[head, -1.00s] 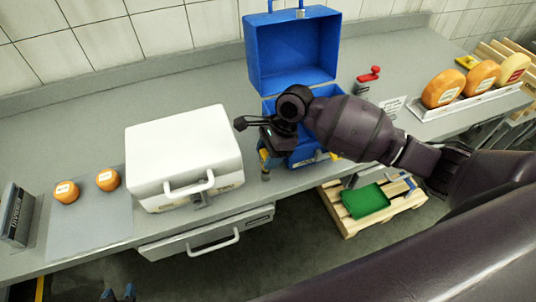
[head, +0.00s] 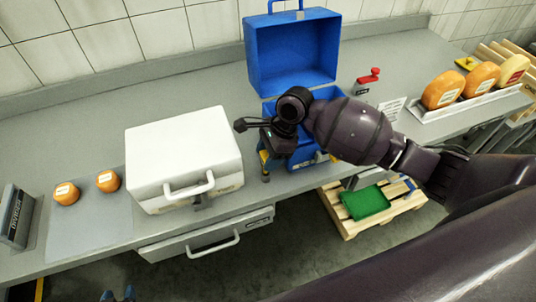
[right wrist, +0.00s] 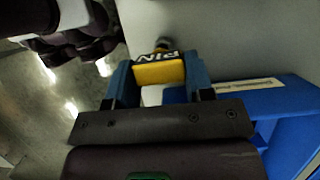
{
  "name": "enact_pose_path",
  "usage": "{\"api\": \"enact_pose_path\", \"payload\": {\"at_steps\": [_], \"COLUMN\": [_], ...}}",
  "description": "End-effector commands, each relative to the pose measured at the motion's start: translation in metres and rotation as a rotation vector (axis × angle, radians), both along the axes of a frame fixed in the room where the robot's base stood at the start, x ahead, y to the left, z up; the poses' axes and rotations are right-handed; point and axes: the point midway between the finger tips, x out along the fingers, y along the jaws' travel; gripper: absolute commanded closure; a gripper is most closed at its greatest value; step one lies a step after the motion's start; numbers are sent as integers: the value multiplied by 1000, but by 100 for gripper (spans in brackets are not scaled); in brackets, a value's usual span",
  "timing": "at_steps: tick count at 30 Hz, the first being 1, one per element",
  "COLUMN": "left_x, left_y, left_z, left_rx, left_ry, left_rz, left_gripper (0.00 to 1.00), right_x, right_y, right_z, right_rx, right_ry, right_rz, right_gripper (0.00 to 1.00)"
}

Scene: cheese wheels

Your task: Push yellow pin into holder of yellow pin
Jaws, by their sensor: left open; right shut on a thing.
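The yellow pin (right wrist: 158,72), a yellow block lettered PIN, is between the blue fingers of my right gripper (right wrist: 160,76) in the right wrist view. The gripper is shut on it. In the head view the right gripper (head: 271,160) is at the counter's front edge, before the blue case, and mostly hides the pin. A small dark round part (right wrist: 163,45) shows just beyond the pin; I cannot tell whether it belongs to the pin or its holder. No holder is clearly seen. My left gripper (head: 118,294) shows only its blue fingertips, apart and empty, at the bottom left.
An open blue case (head: 292,58) stands behind the right gripper. A white case (head: 180,145) is left of it. Orange cheeses (head: 107,180) lie at the left, and larger wheels (head: 443,88) at the right. A pallet with a green tray (head: 365,202) is on the floor below.

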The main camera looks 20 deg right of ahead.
Motion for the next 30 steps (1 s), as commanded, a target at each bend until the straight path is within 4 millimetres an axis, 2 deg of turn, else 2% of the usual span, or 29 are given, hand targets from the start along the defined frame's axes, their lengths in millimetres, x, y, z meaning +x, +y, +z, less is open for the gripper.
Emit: {"api": "enact_pose_path", "payload": {"at_steps": [17,30], "left_x": [0,0], "left_y": [0,0], "left_z": [0,0], "left_rx": [0,0], "left_ry": [0,0], "left_rz": [0,0], "left_gripper": [57,57], "right_x": [0,0], "right_y": [0,1], "right_z": [0,-8], "right_rx": [0,1], "right_ry": [0,0], "right_rz": [1,0], "right_gripper": [78,78]}}
